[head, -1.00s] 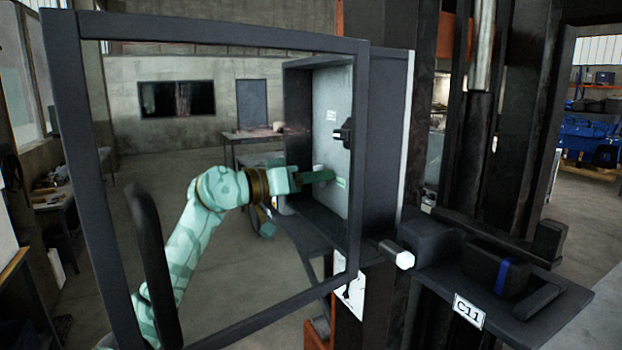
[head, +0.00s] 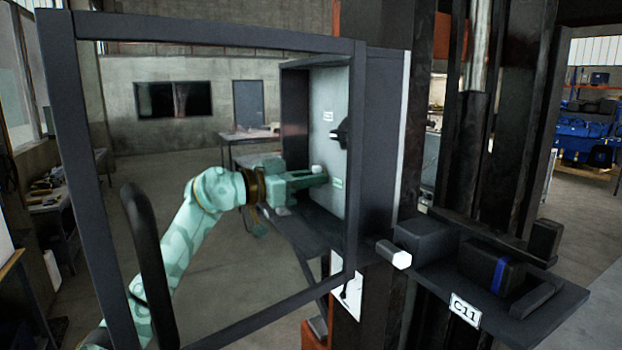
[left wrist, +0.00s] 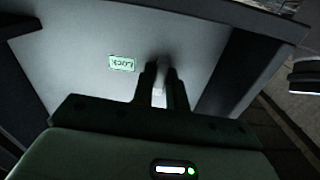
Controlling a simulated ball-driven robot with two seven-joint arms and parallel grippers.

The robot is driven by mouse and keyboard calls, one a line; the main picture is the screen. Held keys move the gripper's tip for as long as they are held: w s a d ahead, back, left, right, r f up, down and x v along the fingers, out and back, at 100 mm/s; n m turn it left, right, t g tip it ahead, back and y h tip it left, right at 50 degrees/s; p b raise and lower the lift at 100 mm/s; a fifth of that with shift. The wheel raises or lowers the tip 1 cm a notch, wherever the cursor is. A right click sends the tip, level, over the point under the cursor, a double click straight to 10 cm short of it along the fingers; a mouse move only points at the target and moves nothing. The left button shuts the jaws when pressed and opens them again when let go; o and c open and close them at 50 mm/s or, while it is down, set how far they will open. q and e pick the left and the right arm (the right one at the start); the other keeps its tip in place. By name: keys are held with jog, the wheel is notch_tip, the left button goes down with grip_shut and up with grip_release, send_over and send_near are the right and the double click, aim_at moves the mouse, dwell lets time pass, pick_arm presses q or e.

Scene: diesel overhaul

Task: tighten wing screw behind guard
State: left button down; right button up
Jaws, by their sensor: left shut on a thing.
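The guard (head: 203,36) is a dark rectangular frame standing in the foreground of the head view, and my left arm shows through its opening. Behind it is an open dark box with a pale back panel (head: 331,93). My left gripper (head: 324,178) is at the lower part of this panel, beside a green label. In the left wrist view my left gripper (left wrist: 162,88) is shut on a pale piece, apparently the wing screw (left wrist: 160,78), mostly hidden between the fingers. The green label (left wrist: 122,63) reads LOCK, upside down. My right gripper is not in view.
A black knob (head: 340,134) sticks out of the panel above my left gripper. A dark curved handle (head: 147,265) is at the guard's left side. A shelf marked C11 (head: 540,312) and dark posts stand at the right. Open floor lies beyond.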

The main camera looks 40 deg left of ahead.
pick_arm(q)
jog(key=m, duration=0.5)
jog(key=shift+b, duration=0.3)
jog(key=shift+f+m+b, duration=0.1)
jog(key=shift+m+b, duration=0.2)
jog(key=shift+m, duration=2.1)
jog(key=m+b, duration=0.1)
jog(key=m, duration=0.1)
jog(key=shift+m, duration=1.4)
